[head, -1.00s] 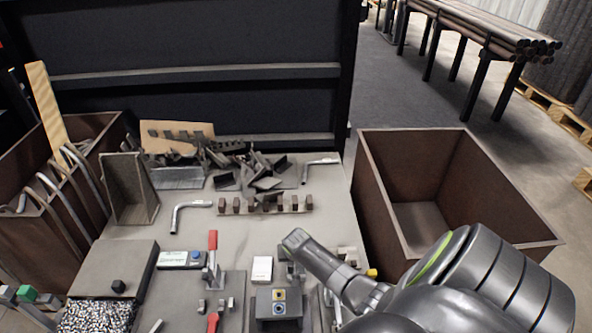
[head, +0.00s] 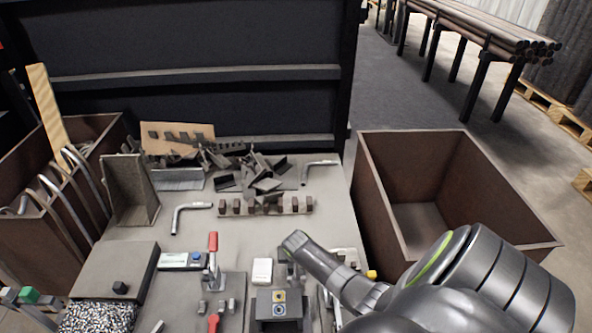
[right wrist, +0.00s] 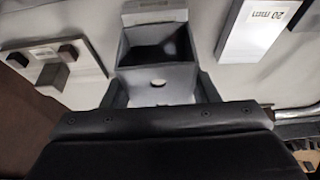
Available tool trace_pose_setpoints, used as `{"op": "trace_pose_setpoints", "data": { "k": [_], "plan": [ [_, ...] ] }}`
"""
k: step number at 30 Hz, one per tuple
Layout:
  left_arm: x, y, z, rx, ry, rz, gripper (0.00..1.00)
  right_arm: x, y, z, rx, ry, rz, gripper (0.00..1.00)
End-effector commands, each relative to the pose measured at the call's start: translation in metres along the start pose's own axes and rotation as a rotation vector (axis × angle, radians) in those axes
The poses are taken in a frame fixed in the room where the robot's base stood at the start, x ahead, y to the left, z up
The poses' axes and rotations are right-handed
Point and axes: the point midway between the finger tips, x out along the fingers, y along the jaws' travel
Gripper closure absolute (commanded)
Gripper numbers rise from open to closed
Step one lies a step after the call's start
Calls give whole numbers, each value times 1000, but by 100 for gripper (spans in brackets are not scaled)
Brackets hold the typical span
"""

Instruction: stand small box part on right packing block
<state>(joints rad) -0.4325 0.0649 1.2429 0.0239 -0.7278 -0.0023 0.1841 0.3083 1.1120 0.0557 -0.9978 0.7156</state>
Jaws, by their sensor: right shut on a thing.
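My right gripper (right wrist: 160,88) shows in the right wrist view with one finger on each side of a small grey box part (right wrist: 158,52). It is shut on the part's near end. The part has an open, dark-shaded hollow and a round hole in its near plate. A pale block (right wrist: 153,18) lies just beyond it; I cannot tell whether they touch. A light block marked 20 mm (right wrist: 262,28) is at the upper right. In the head view my right wrist hangs over the front of the table, and its arm hides much of that area. My left gripper is out of view.
A plate with dark pegs (right wrist: 48,68) is left in the wrist view. In the head view, a button box (head: 279,309), a red-handled clamp (head: 213,262) and a white box (head: 262,271) stand close by. A large brown bin (head: 374,193) is right of the table.

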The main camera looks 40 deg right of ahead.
Motion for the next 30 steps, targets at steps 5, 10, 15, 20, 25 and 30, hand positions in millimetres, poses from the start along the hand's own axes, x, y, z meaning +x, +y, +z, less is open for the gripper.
{"op": "trace_pose_setpoints", "data": {
  "k": [5, 10, 15, 20, 25, 30],
  "plan": [
    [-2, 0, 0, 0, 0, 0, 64, 0, 0, -1, 0, 1, 0, 78],
    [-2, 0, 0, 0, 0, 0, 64, 0, 0, 0, 0, 1, 0, 78],
    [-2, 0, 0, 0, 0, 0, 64, 0, 0, 0, 0, 1, 0, 78],
    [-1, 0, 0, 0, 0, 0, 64, 1, 0, 0, 0, 0, 0, 78],
    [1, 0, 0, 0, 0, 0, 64, 4, 0, 2, 0, 0, 0, 78],
    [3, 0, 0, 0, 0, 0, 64, 8, 0, 3, 0, 0, 0, 78]
  ]
}}
